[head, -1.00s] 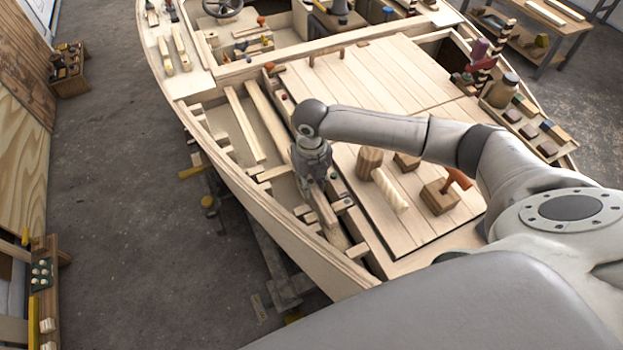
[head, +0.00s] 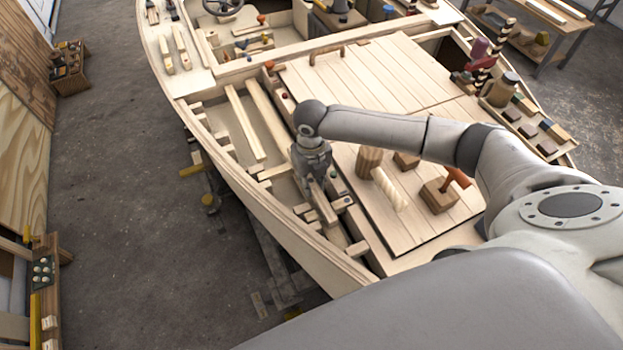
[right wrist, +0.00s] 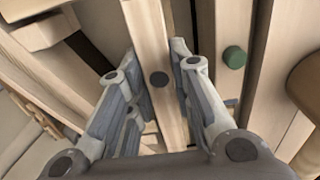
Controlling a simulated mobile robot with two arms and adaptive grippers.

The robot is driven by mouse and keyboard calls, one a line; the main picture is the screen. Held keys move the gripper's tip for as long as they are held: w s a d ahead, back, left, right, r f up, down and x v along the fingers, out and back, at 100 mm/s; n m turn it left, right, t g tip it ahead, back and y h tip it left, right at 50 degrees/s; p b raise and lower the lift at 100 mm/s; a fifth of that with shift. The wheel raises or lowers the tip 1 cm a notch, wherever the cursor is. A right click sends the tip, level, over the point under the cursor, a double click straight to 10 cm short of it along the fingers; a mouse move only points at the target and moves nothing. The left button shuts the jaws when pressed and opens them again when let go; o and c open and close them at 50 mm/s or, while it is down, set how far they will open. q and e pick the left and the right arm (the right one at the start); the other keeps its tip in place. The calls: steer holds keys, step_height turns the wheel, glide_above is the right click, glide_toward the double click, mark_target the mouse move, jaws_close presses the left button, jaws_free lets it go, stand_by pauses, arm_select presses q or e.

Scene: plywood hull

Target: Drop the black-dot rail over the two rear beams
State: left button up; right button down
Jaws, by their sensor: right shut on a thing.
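The black-dot rail (right wrist: 147,32) is a pale wooden bar with a black dot on its upper face. My right gripper (right wrist: 152,58) has a finger on each side of it and is shut on it. In the head view the right gripper (head: 317,178) points down into the left side bay of the hull, and the rail (head: 322,204) sticks out below it towards the near end. Short crosswise beams show near it, one at the near end (head: 357,249) and one farther off (head: 273,173). Whether the rail touches any beam is hidden. My left gripper is not in view.
A green peg (right wrist: 234,57) stands right of the rail. The plank deck (head: 370,110) carries a round wooden block (head: 369,161), a ridged pale piece (head: 390,190) and a block with an orange handle (head: 440,195). Two long loose strips (head: 245,122) lie in the bay beyond the gripper.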

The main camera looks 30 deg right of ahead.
steer(key=shift+p, duration=0.35)
stand_by(0.6)
steer(key=shift+f+b, duration=0.55)
steer(key=shift+f, duration=0.4)
stand_by(0.4)
steer(key=c, duration=1.2)
jaws_free()
step_height(320, 180, up, 11)
steer(key=shift+r, duration=0.5)
